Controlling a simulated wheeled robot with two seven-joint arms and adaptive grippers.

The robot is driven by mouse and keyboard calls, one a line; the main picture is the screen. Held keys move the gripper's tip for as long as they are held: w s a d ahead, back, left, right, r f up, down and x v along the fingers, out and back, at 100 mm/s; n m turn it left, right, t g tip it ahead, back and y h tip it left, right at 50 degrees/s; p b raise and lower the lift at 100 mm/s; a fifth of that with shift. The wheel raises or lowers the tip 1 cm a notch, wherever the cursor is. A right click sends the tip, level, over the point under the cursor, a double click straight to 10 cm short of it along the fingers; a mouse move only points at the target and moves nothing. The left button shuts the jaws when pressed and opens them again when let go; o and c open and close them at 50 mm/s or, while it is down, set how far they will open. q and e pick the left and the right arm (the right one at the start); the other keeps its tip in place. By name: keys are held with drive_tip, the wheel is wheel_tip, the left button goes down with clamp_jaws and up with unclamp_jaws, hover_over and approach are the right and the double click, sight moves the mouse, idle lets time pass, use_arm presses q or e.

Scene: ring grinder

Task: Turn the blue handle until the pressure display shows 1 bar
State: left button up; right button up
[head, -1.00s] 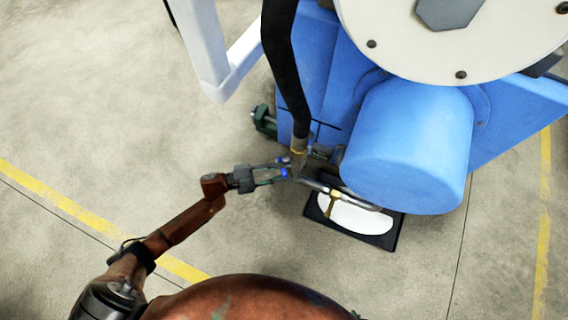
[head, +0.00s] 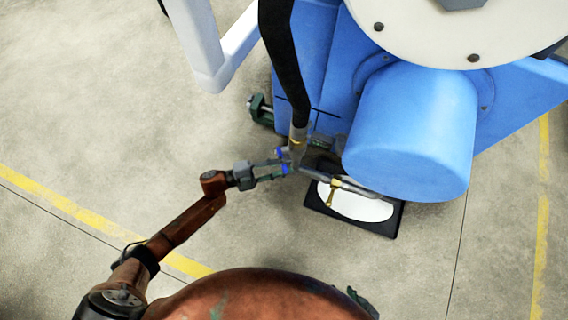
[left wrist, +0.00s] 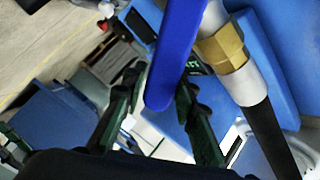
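The blue handle (left wrist: 175,55) hangs down between the two dark green fingers of my left gripper (left wrist: 160,88) in the left wrist view. The fingers are apart, one on each side of it, and a gap shows on the left. In the head view, my left gripper (head: 279,164) is at the pipe fitting beside the machine, where small blue parts of the handle (head: 284,169) show. Whether a finger touches the handle is unclear. A dark green piece by my body, probably my right gripper (head: 363,301), shows only in part.
The blue machine (head: 335,75) with its large blue cylinder (head: 410,130) stands right of the gripper. A black hose (head: 278,55) runs down to the fitting. A black tray (head: 392,222) with a white inside lies below. The floor to the left is clear.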

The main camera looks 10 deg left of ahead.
use_arm(q)
drive_tip(key=o, duration=0.4)
drive_tip(key=shift+c, duration=0.2)
drive_tip(key=shift+r, duration=0.1)
drive_tip(key=shift+a, duration=0.1)
drive_tip(key=v, duration=1.1)
drive_tip(key=shift+s+a, duration=0.2)
drive_tip(key=shift+a, duration=0.15)
